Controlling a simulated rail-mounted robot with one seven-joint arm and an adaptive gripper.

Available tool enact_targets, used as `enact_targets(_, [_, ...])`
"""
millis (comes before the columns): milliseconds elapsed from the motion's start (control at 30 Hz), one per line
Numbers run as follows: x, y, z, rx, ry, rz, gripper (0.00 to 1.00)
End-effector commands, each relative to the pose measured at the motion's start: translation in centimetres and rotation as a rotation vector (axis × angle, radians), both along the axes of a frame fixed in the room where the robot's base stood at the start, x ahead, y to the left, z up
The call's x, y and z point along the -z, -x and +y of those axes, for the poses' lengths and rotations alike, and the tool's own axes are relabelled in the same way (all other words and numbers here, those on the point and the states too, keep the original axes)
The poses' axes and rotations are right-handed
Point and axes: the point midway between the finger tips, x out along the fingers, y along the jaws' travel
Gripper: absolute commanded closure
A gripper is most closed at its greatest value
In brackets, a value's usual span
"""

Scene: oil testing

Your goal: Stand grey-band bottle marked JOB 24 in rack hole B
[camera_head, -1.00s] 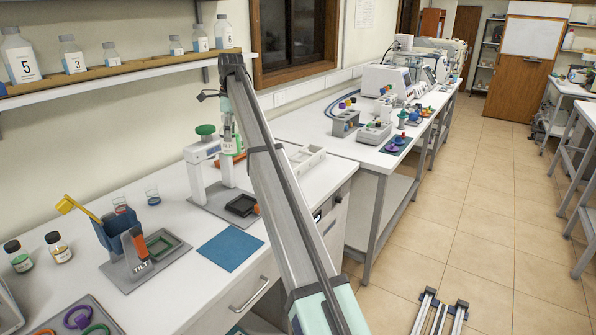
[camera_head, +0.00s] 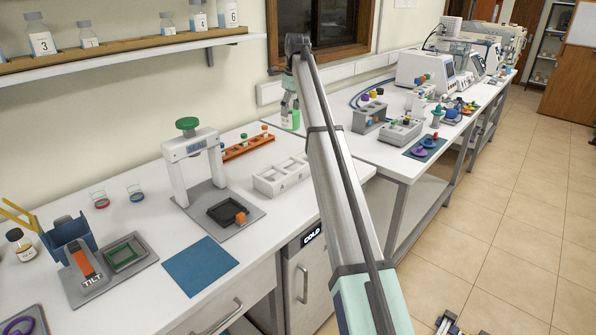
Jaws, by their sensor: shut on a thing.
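My gripper (camera_head: 290,98) hangs from the arm near the back wall, at the far right end of the near bench. It is shut on a small bottle with green showing (camera_head: 290,119). The bottle is held upright and looks clear of the bench. Its band and marking are too small to read. A white rack with square openings (camera_head: 266,186) stands on the bench, in front and left of the bottle. A letter on its front looks like A; hole B cannot be made out. An orange rack (camera_head: 234,154) holding capped vials is behind it.
A white press with a green knob (camera_head: 187,124) stands left of the racks. A blue mat (camera_head: 201,266) and a TILT stand (camera_head: 86,278) lie in front. Numbered bottles line the shelf above. A second bench (camera_head: 390,150) with instruments stands to the right, past a gap.

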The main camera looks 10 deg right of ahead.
Motion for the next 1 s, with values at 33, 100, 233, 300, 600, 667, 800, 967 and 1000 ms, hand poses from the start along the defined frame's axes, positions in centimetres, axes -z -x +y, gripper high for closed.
enact_targets(33, [0.2, 0.1, 0.0, 0.013, -0.002, 0.001, 0.93])
enact_targets(100, [0.9, 0.1, 0.1, 0.023, -0.002, 0.002, 0.93])
enact_targets(233, [3.3, 0.2, 0.0, 0.025, -0.003, 0.003, 0.93])
enact_targets(300, [4.9, 0.3, 0.0, 0.025, -0.003, 0.004, 0.93])
enact_targets(600, [11.8, 0.3, 0.1, 0.024, -0.003, 0.003, 0.93])
enact_targets(667, [13.0, 0.2, 0.1, 0.024, -0.002, 0.004, 0.93])
enact_targets(800, [14.8, 0.1, 0.1, 0.024, -0.003, 0.003, 0.93])
enact_targets(967, [15.7, 0.1, 0.1, 0.023, -0.002, 0.001, 0.93])
enact_targets(1000, [15.9, 0.0, 0.1, 0.023, -0.002, 0.001, 0.93])
